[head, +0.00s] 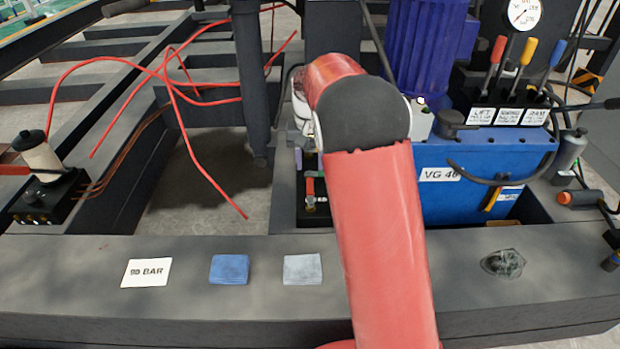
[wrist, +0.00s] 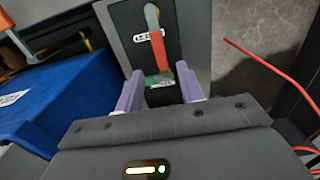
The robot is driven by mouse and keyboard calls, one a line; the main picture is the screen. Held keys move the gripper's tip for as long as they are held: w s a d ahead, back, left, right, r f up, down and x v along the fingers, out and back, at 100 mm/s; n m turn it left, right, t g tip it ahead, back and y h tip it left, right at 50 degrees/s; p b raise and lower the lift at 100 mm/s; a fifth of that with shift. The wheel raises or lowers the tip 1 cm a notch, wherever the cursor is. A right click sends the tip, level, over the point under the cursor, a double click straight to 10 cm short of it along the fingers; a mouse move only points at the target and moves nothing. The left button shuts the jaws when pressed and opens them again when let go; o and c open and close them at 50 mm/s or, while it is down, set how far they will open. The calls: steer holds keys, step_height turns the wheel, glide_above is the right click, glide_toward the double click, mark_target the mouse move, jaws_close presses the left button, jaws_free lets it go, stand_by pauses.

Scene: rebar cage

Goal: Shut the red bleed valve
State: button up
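In the head view the red lever (head: 309,187) hangs upright beside brass and green fittings, left of my arm. My gripper (wrist: 160,74) is open, its two purple fingers apart, with the valve's lower end showing between them in the picture. I cannot tell whether they touch it. In the head view my arm hides most of the gripper.
A blue tank (head: 480,170) with a purple motor (head: 430,45) stands right of the valve. Three coloured levers (head: 520,60) and a gauge (head: 523,13) are above. Red hoses (head: 190,85) hang at left. A front beam carries a card (head: 146,272), cloths and a dark crumpled lump (head: 502,262).

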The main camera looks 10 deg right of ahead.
mark_target(310, 186)
step_height(310, 186, down, 7)
steer(key=shift+b, duration=0.7)
jaws_close()
